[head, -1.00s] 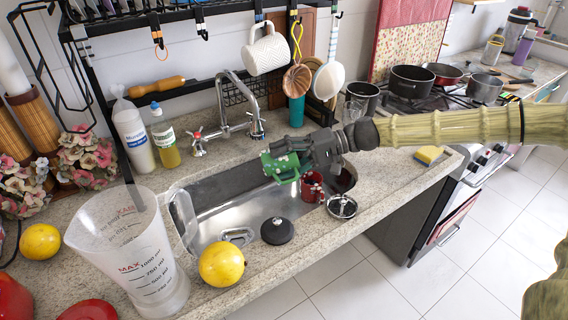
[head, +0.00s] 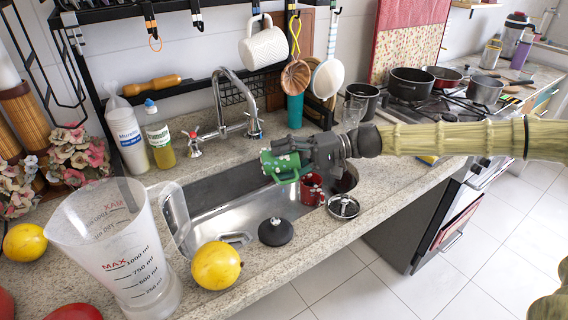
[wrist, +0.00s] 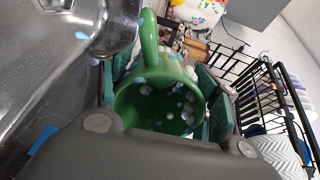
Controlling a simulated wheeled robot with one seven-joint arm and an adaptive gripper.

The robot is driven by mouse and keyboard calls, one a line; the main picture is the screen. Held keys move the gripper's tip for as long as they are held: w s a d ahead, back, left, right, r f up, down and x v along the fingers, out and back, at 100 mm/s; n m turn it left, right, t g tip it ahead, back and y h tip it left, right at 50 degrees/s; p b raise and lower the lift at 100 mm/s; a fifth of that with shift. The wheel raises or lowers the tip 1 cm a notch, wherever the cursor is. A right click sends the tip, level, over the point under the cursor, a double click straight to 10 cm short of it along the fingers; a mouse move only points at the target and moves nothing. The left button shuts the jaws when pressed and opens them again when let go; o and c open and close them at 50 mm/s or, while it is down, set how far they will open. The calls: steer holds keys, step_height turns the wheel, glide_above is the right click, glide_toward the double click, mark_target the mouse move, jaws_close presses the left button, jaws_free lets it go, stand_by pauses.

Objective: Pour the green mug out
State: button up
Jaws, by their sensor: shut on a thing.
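The green mug (head: 284,167) is held above the sink (head: 215,206) in the head view, tipped onto its side. My gripper (head: 297,161) is shut on it. In the wrist view the mug (wrist: 150,98) sits between my two fingers, with its handle at the top and its mouth toward the camera. Small white and blue bits show inside the mug. Which way its mouth points in the head view is hard to tell.
A red mug (head: 312,190) stands in the sink below, near a metal strainer (head: 343,206) and a black stopper (head: 275,232). The faucet (head: 225,105) rises behind. A measuring jug (head: 120,250) and a yellow fruit (head: 216,266) stand at the front left.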

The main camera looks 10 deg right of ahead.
steer(key=shift+d+f+y+b, duration=0.2)
steer(key=shift+y+b, duration=0.3)
steer(key=shift+b, duration=1.2)
steer(key=shift+r+p, duration=0.3)
steer(key=shift+p, duration=0.45)
steer(key=shift+a+h, duration=0.1)
steer(key=shift+h, duration=0.2)
steer(key=h+p, duration=0.2)
steer(key=p, duration=0.6)
steer(key=shift+r+h, duration=0.2)
steer(key=shift+h, duration=0.2)
steer(key=h+p, duration=0.1)
steer(key=p, duration=0.3)
steer(key=h+p, duration=0.2)
steer(key=p, duration=0.3)
steer(key=shift+r, duration=0.3)
steer(key=shift+f+h+p, duration=0.1)
steer(key=shift+h+p, duration=0.25)
steer(key=shift+h, duration=0.05)
